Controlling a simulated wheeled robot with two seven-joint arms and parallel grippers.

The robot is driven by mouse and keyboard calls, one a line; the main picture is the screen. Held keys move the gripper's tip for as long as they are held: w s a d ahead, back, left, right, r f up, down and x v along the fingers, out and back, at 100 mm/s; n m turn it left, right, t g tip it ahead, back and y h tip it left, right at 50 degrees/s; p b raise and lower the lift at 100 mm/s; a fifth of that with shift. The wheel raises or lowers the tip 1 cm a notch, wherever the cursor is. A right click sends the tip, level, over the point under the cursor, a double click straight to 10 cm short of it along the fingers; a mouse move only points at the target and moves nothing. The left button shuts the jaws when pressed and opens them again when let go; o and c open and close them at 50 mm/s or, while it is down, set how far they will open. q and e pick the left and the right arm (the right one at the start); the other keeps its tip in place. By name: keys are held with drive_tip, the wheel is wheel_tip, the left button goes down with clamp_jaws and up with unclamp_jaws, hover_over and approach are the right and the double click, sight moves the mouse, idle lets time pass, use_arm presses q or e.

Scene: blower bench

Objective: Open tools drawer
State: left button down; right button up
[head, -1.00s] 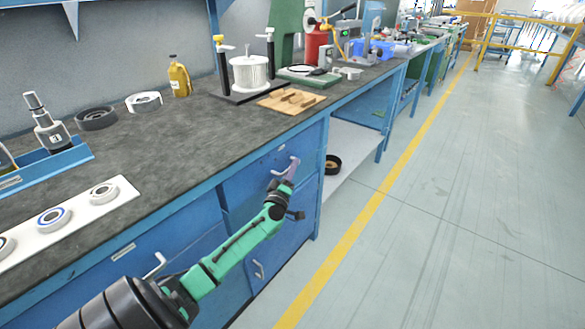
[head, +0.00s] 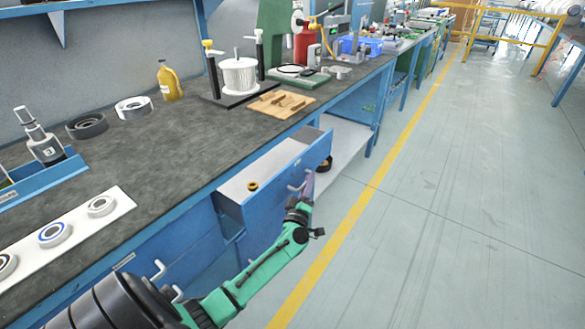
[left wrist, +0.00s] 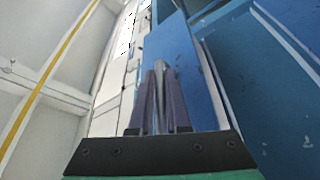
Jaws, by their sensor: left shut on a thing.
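The tools drawer (head: 285,180) is a blue drawer under the bench top. It stands well out of the bench in the head view, and its pale inside holds a small brass-coloured ring (head: 253,186). My left gripper (head: 306,188) is at the drawer's front, shut on the drawer's handle (head: 295,187). In the left wrist view the two purple-grey fingers (left wrist: 160,105) close around the handle bar against the blue front. My right gripper is not in view.
The dark bench top (head: 150,160) carries bearings on a white strip (head: 75,232), a yellow bottle (head: 171,82) and a wooden board (head: 281,104). A white lower shelf (head: 345,145) lies beyond the drawer. The floor to the right is clear.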

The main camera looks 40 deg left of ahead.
use_arm(q)
drive_tip(key=d+p, duration=0.1)
drive_tip(key=d, duration=1.3)
drive_tip(key=shift+w+d, duration=0.15)
drive_tip(key=shift+d, duration=0.1)
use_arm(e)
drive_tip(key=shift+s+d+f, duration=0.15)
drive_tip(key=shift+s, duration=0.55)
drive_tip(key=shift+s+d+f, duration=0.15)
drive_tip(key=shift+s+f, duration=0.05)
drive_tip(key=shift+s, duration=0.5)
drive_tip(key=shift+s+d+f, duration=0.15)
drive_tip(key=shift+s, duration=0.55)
use_arm(q)
drive_tip(key=shift+f, duration=0.1)
drive_tip(key=c, duration=0.9)
unclamp_jaws()
drive_tip(key=p+v, duration=0.1)
drive_tip(key=v, duration=1.3)
drive_tip(key=shift+s+d, duration=0.1)
drive_tip(key=shift+s, duration=0.15)
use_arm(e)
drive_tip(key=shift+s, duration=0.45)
